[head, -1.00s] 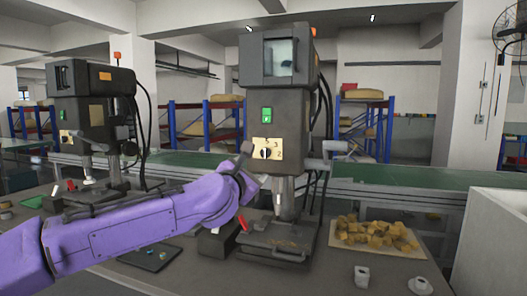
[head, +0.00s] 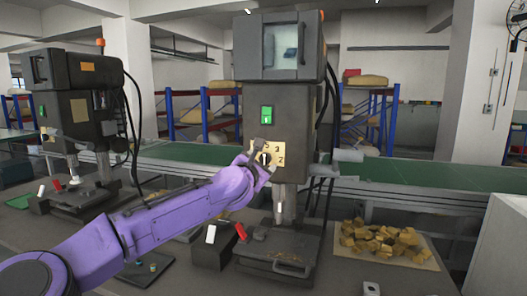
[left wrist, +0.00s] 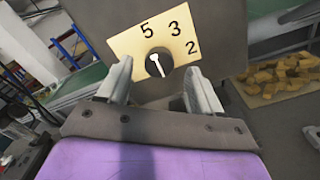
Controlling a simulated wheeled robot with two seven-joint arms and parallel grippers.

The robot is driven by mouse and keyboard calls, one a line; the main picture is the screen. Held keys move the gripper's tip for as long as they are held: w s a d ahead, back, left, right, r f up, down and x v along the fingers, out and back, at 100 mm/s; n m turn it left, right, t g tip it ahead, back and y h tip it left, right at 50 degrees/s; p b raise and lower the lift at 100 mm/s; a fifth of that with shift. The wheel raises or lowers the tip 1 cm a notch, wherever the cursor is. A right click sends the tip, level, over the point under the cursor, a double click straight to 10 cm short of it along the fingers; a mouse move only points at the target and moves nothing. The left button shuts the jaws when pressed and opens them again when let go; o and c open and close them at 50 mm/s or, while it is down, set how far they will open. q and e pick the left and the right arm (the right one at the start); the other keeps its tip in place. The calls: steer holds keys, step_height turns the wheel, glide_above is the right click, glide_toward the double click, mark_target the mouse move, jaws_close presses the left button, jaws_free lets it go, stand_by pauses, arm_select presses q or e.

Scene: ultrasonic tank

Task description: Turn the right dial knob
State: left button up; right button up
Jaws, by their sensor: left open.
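The dial knob (left wrist: 159,63) is a dark round knob with a white pointer, on a yellow plate (left wrist: 135,48) marked 5, 3 and 2. In the left wrist view my left gripper (left wrist: 160,78) is open, with one finger on each side of the knob; I cannot tell if they touch it. In the head view the left gripper (head: 262,158) is at the plate (head: 281,150) on the front of the nearer machine (head: 280,115), and partly covers the dial. My right gripper is not in view.
A green button (head: 267,114) sits above the plate. A second, similar machine (head: 75,115) stands at the left. A tray of brown blocks (head: 385,242) lies right of the machine base. A green conveyor (head: 400,172) runs behind.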

mark_target(266, 159)
arm_select(q)
steer(key=shift+p+x, duration=0.6)
steer(key=shift+x, duration=0.55)
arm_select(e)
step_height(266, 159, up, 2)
arm_select(q)
steer(key=shift+w, duration=0.1)
steer(key=c, duration=1.1)
steer(key=shift+o, duration=0.2)
steer(key=shift+m, duration=0.3)
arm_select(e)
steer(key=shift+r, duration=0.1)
arm_select(q)
steer(key=m+p, duration=0.1)
steer(key=m, duration=0.2)
steer(key=shift+m, duration=0.3)
steer(key=shift+d+f+m+p, duration=0.15)
steer(key=shift+m+p, duration=0.65)
steer(key=shift+m, duration=1.4)
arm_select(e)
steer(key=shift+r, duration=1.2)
arm_select(q)
steer(key=shift+f, duration=0.1)
